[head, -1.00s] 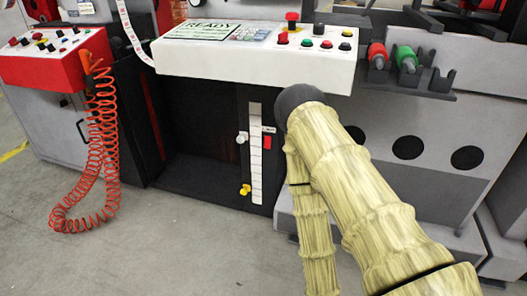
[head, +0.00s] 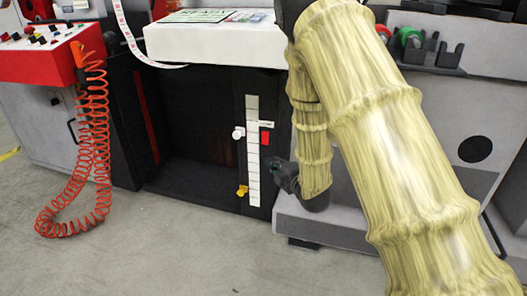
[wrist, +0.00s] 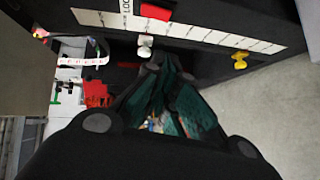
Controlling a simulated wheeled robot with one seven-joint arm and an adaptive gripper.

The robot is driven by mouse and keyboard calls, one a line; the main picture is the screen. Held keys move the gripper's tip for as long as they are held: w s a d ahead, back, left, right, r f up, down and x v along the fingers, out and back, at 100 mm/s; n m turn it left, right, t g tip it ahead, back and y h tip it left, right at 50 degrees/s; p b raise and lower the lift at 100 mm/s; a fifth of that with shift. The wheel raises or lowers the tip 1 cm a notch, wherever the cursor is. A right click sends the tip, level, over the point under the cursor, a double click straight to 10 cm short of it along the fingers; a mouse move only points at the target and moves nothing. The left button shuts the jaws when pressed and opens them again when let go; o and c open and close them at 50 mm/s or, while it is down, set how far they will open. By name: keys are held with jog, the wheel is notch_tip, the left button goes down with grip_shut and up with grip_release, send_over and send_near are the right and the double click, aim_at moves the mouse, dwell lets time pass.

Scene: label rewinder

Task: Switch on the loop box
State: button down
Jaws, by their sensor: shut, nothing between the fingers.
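The loop box panel is the dark upright plate (head: 240,105) below the white console. It bears a white scale strip (head: 253,160), a red switch (head: 265,138) under a small white label (head: 266,125), a white knob (head: 238,132) and a yellow knob (head: 242,191). My gripper (head: 278,170) is shut and empty, just right of the strip and lower than the red switch. In the wrist view, the red switch (wrist: 155,12) lies at the top edge, beyond the fingertips (wrist: 165,72). The white knob (wrist: 145,47) appears close to the tips; contact cannot be told.
The white console (head: 215,45) overhangs the panel, and my arm covers its right part. A red control box (head: 50,62) with a coiled red hose (head: 97,140) stands at left. Grey machine housing (head: 435,190) is behind my arm. The floor (head: 180,240) in front is clear.

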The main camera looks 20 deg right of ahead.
jog(key=shift+w+r, duration=0.15)
jog(key=shift+r, duration=0.15)
jog(key=b, duration=0.7)
send_near(265, 138)
jog(key=w+a+f, duration=0.2)
jog(key=w+a, duration=0.3)
jog(key=shift+w+d+f, duration=0.2)
jog(key=shift+w+d, duration=0.3)
jog(key=shift+d, duration=0.15)
